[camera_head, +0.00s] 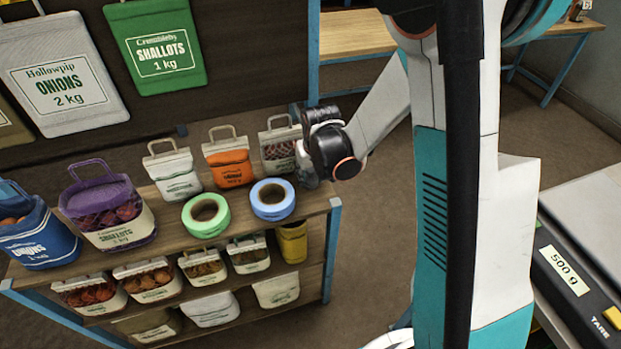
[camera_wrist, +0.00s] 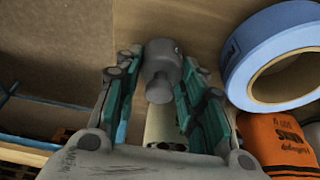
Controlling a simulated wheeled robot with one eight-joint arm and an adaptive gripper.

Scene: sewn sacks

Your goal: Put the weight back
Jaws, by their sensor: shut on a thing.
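A small grey metal weight (camera_wrist: 160,70) with a narrower knob shows in the wrist view between the teal-padded fingers of my gripper (camera_wrist: 160,88). The gripper is shut on it. Behind the weight is the bare wooden top of the shelf (camera_wrist: 205,20); I cannot tell whether the weight touches it. In the head view my gripper (camera_head: 306,172) is at the right end of the shelf top, beside a blue tape roll (camera_head: 272,212) and a cream sack (camera_head: 280,152). The weight is hidden there by my wrist. The scale (camera_head: 560,272) at right reads 500 g.
A green tape roll (camera_head: 206,214), an orange sack (camera_head: 229,168), a purple sack (camera_head: 108,215) and a blue sack (camera_head: 40,242) share the shelf top. Smaller sacks fill the lower shelf. Sacks hang on the dark board behind. The blue roll also appears close right in the wrist view (camera_wrist: 240,72).

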